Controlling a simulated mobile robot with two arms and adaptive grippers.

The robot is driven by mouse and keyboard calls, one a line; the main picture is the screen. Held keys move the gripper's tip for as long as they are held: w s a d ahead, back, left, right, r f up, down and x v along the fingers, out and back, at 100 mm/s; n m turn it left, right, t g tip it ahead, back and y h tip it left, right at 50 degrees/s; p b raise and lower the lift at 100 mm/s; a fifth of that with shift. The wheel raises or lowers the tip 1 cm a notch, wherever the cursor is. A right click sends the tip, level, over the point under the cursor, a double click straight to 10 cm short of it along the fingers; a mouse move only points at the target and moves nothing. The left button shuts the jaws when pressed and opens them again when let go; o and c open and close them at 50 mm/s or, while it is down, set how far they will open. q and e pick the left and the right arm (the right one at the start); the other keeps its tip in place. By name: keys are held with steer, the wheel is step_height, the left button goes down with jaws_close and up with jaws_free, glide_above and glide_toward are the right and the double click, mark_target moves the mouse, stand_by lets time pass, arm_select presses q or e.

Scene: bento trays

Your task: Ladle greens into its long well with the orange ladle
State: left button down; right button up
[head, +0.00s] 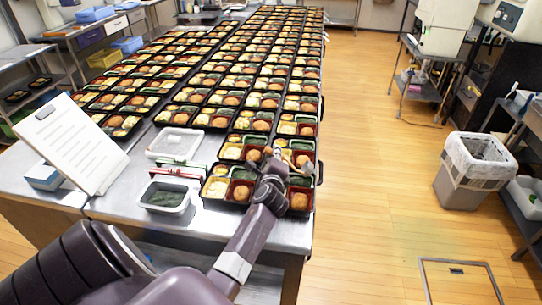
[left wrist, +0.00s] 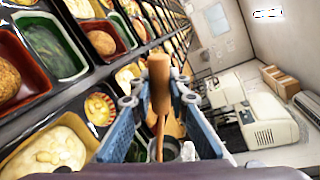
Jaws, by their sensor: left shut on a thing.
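My left gripper (head: 268,164) is over the nearest bento trays at the table's front right. In the left wrist view, its blue fingers (left wrist: 160,98) are shut on the upright orange-brown handle of the ladle (left wrist: 160,82). The ladle's bowl is mostly hidden behind the gripper, so I cannot tell what it holds. A white tub of dark greens (head: 164,197) stands left of the trays. A long green well (left wrist: 50,45) shows in the left wrist view, beside a red well with a brown fried piece. My right gripper is not in view.
Rows of filled black bento trays (head: 215,86) run to the table's far end. An empty-looking clear tub (head: 176,143) and red and green utensils (head: 176,172) lie left of the trays. A white sheet on a stand (head: 72,140) is farther left. The floor at right is open near a bin (head: 473,172).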

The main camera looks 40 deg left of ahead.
arm_select(q)
steer(key=shift+w+d+r+m, duration=0.35)
steer(key=shift+d+r+m, duration=0.2)
steer(key=shift+r+m, duration=0.2)
steer(key=w+d+r+m+y+p, duration=0.2)
steer(key=w+d+r+m, duration=0.3)
steer(key=d+r+m, duration=0.4)
steer(key=shift+w+r+y+p, duration=0.2)
steer(key=shift+y+p, duration=0.1)
steer(key=shift+y, duration=0.5)
steer(key=shift+f+m+t, duration=0.1)
steer(key=shift+m+t, duration=0.15)
steer(key=shift+t, duration=0.05)
